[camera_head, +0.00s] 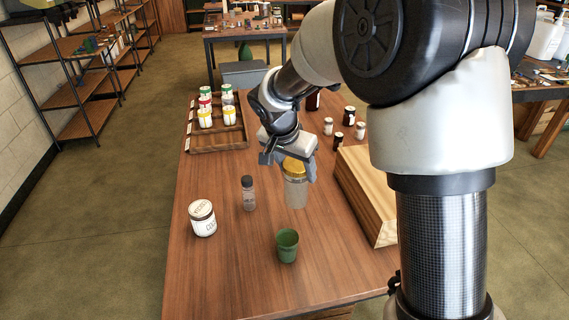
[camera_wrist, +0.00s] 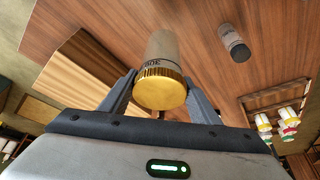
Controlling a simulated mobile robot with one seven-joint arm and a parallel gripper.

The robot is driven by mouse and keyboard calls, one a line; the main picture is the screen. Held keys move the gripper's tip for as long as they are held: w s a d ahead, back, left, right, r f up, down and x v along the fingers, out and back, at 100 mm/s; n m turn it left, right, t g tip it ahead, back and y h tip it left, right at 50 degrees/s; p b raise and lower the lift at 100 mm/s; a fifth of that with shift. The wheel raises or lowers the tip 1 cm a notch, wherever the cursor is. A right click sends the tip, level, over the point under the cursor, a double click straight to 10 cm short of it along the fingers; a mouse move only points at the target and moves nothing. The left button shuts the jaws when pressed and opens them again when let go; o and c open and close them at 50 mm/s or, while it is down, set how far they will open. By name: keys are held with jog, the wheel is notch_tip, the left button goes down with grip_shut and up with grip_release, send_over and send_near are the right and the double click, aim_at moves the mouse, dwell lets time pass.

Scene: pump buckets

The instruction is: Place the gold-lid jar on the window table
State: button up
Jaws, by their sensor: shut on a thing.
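The gold-lid jar (camera_head: 295,188) has a pale, cloudy body and a gold lid. My gripper (camera_head: 288,170) is shut on it near the lid, with one finger on each side. In the wrist view the gold lid (camera_wrist: 160,92) sits between the two fingers of my gripper (camera_wrist: 160,95). The jar is upright over the wooden table (camera_head: 220,275); I cannot tell whether its base touches the top. Which table is the window table cannot be told, as no window shows.
A dark-capped bottle (camera_head: 248,194), a white jar (camera_head: 202,219) and a green cup (camera_head: 287,246) stand close by. A wooden box (camera_head: 365,195) lies to the right. A rack (camera_head: 218,138) holds several small jars. Another table (camera_head: 245,33) stands behind, and shelves (camera_head: 85,80) line the left wall.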

aim_at(294, 196)
jog(key=f, duration=0.6)
jog(key=f+b, duration=0.1)
jog(key=f, duration=0.2)
jog(key=shift+a+f, duration=0.25)
jog(key=shift+f, duration=0.15)
jog(key=shift+f, duration=0.2)
jog(key=o, duration=1.6)
jog(key=shift+c, duration=0.2)
jog(key=shift+r, duration=0.15)
